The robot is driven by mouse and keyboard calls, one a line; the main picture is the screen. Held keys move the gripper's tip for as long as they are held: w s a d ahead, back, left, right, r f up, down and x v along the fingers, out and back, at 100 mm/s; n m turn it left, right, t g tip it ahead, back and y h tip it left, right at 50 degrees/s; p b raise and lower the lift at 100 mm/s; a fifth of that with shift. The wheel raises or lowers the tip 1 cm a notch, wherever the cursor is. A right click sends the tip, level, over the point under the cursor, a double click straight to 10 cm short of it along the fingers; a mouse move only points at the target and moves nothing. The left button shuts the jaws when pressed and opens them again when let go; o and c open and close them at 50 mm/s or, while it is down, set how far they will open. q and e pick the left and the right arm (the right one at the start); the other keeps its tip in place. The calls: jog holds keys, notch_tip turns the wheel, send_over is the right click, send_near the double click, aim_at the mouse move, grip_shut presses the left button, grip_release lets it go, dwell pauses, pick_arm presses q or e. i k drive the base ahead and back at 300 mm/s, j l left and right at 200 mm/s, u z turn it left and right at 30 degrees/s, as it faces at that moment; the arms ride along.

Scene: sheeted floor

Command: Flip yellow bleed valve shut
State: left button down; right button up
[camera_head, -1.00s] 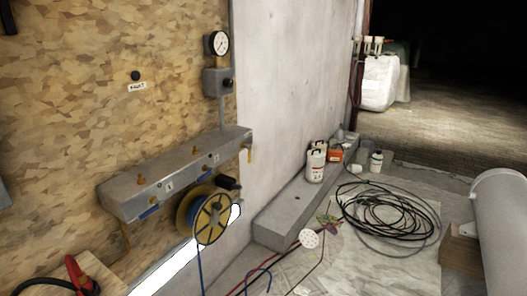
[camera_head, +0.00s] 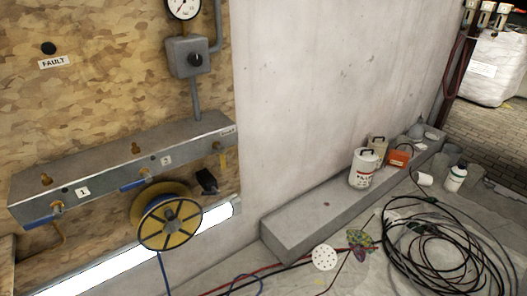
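A grey manifold (camera_head: 110,160) is fixed along the wood-chip board wall on the left. At its right end a small yellow lever (camera_head: 222,161) hangs roughly straight down beneath a brass fitting (camera_head: 217,146); it looks like the bleed valve. Two blue-handled valves, one on the left (camera_head: 42,221) and one in the middle (camera_head: 135,183), sit under the manifold near the labels 1 and 2. Neither of my grippers shows in this view, and nothing touches the yellow lever.
A yellow reel (camera_head: 170,222) with blue hose and a dark object (camera_head: 206,181) are just below the manifold's right half. A gauge (camera_head: 184,8) and grey switch box (camera_head: 188,57) are above. A concrete ledge (camera_head: 310,218), white containers (camera_head: 364,168) and coiled black cable (camera_head: 440,255) lie right.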

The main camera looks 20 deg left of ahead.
aim_at(222, 150)
jog(key=i+l, duration=0.4)
jog(key=l, duration=0.2)
jog(key=i+l+u, duration=0.1)
jog(key=i+l, duration=0.1)
jog(key=l, duration=0.1)
